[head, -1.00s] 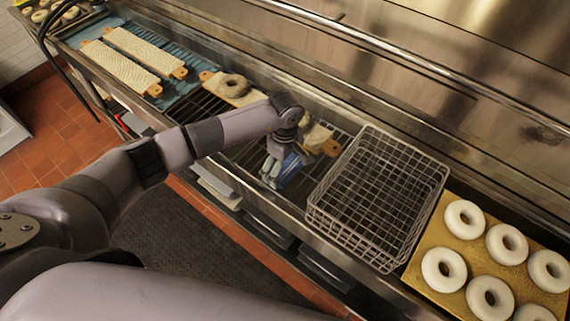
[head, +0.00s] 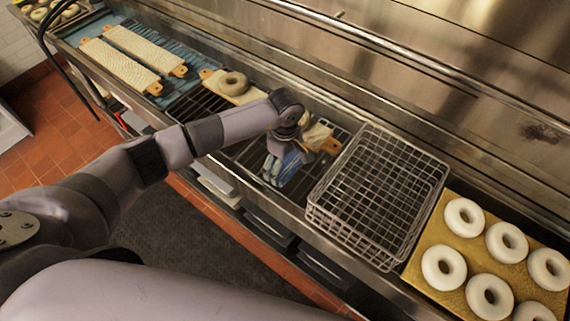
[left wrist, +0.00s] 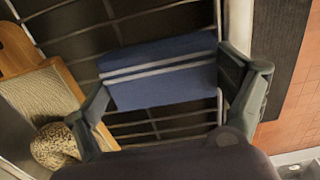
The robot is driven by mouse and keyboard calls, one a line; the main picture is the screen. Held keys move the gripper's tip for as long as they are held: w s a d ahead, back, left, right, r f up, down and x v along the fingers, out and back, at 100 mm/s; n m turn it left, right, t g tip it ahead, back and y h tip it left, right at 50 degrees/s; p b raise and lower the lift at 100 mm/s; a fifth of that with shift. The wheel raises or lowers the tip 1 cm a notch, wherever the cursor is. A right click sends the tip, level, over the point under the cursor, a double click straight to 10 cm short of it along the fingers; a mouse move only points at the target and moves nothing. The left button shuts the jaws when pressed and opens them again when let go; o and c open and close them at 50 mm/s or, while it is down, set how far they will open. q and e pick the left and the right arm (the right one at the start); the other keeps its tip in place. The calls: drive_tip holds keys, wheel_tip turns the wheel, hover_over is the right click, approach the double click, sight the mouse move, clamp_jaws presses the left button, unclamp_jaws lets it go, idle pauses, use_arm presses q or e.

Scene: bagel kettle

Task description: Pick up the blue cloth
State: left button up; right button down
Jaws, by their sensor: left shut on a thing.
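The blue cloth (left wrist: 162,72) has pale stripes and is folded flat. In the left wrist view it spans the space between the two fingers of my left gripper (left wrist: 164,80), over dark rack bars. In the head view my left gripper (head: 277,171) points down over the wire rack, left of the wire basket. It is shut on the cloth. Part of the cloth (head: 292,163) shows beside the fingers there; the rest is hidden by the gripper. I cannot tell whether the cloth touches the bars. My right gripper is not in view.
A wire basket (head: 312,208) stands just right of my left gripper. A golden tray (head: 424,257) of bagels lies farther right. A bagel (head: 234,83) rests on a board behind the gripper, and another board (head: 330,146) lies close by. Two long boards (head: 131,60) lie at left.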

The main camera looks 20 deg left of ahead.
sight(285, 164)
use_arm(q)
drive_tip(key=shift+r, duration=0.1)
wheel_tip(285, 164, up, 20)
drive_tip(key=b, duration=0.6)
